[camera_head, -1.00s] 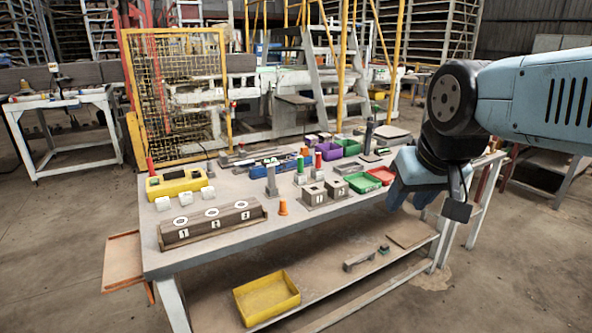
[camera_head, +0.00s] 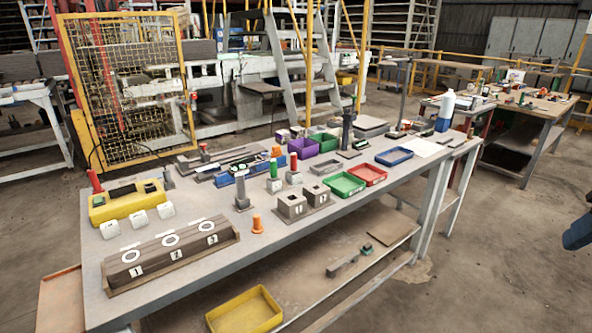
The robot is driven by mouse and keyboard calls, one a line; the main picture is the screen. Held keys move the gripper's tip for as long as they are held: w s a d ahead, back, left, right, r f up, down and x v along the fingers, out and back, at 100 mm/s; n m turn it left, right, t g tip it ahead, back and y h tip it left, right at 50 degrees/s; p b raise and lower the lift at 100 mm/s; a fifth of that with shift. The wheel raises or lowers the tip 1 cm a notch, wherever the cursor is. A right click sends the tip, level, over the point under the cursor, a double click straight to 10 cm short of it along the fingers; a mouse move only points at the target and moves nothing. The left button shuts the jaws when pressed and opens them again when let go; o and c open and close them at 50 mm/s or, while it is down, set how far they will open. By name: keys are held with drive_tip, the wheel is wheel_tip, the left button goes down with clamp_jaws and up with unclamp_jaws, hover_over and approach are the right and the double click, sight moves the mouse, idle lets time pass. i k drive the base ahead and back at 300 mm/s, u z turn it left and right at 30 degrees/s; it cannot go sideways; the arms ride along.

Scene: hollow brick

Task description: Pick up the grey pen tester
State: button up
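I cannot pick out the grey pen tester for certain; the small items on the workbench (camera_head: 330,212) are too small to tell apart. A blue holder (camera_head: 238,176) in the middle of the bench carries slim items, and long grey pieces lie behind it. Several dark small items lie toward the bench's far right end. Only a blue end part of my arm, seemingly my gripper (camera_head: 577,233), shows at the right picture edge. It is well apart from the bench, and its fingers cannot be made out.
A green tray (camera_head: 343,185), red tray (camera_head: 368,174), blue tray (camera_head: 394,156) and purple bin (camera_head: 304,148) stand on the bench. A yellow bin (camera_head: 245,312) sits on the lower shelf. Floor at right is clear.

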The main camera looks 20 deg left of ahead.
sight(238, 172)
drive_tip(key=z, duration=0.3)
drive_tip(key=k, duration=1.5)
drive_tip(key=u, duration=0.65)
drive_tip(key=i, duration=1.45)
drive_tip(key=u, duration=0.05)
